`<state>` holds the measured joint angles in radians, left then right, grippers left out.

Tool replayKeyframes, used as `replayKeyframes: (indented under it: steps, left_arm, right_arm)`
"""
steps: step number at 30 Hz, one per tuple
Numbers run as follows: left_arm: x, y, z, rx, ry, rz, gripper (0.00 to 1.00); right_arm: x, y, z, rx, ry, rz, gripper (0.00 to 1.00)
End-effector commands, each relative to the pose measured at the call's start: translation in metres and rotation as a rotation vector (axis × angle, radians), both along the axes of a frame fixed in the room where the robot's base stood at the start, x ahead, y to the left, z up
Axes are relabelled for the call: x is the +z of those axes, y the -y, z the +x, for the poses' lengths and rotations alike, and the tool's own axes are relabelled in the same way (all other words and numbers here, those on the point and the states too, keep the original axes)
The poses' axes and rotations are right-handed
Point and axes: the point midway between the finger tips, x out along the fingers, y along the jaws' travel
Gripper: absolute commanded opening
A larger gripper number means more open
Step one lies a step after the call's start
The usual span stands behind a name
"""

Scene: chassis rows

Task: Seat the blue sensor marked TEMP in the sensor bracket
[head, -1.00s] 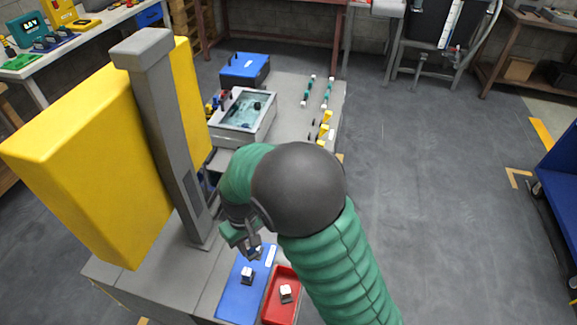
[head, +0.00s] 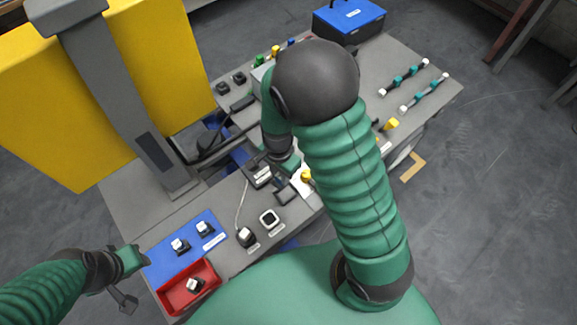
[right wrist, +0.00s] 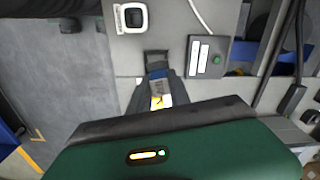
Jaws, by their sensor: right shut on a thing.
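My right gripper (head: 284,186) points down at the grey bench, beside a dark box. In the right wrist view my right gripper (right wrist: 157,82) is shut on a small blue piece, likely the blue sensor (right wrist: 157,73); no TEMP mark is readable. A dark frame-like part (right wrist: 155,56) lies right at the fingertips and may be the sensor bracket; it also shows in the head view (head: 286,197). I cannot tell whether the blue piece is inside it or above it. My left gripper (head: 124,285) is at lower left, beside the blue mat; its jaw gap is unclear.
The dark box (right wrist: 206,57) has white labels and a green button. The blue mat (head: 160,262) and red tray (head: 205,273) hold white-topped blocks. A yellow cabinet (head: 160,70) stands behind.

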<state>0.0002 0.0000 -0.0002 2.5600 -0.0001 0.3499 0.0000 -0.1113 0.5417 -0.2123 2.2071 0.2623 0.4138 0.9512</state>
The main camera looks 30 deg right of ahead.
Motion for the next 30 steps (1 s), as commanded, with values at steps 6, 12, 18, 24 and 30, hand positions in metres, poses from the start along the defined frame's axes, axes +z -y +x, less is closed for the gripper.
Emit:
replayKeyframes:
  steps: [6, 12, 18, 24, 30]
  left_arm:
    - [0.001, 0.000, 0.000, 0.000, 0.000, 0.000, 0.36]
    - [-0.020, 0.000, 0.000, 0.000, 0.000, 0.000, 0.36]
    - [-0.050, 0.000, 0.000, 0.000, 0.000, 0.000, 0.36]
    - [-0.069, -0.001, 0.000, -0.001, 0.000, 0.000, 0.36]
    - [-0.069, -0.001, 0.000, 0.000, 0.000, 0.000, 0.36]
  right_arm:
    - [-0.011, 0.012, -0.007, -0.233, -0.002, 0.005, 0.00]
    - [-0.032, 0.017, -0.007, -0.233, -0.003, 0.011, 0.00]
    - [-0.059, 0.017, -0.007, -0.232, -0.002, 0.012, 0.00]
    - [-0.077, 0.016, -0.007, -0.230, -0.002, 0.012, 0.00]
    - [-0.076, 0.016, -0.007, -0.229, -0.002, 0.012, 0.00]
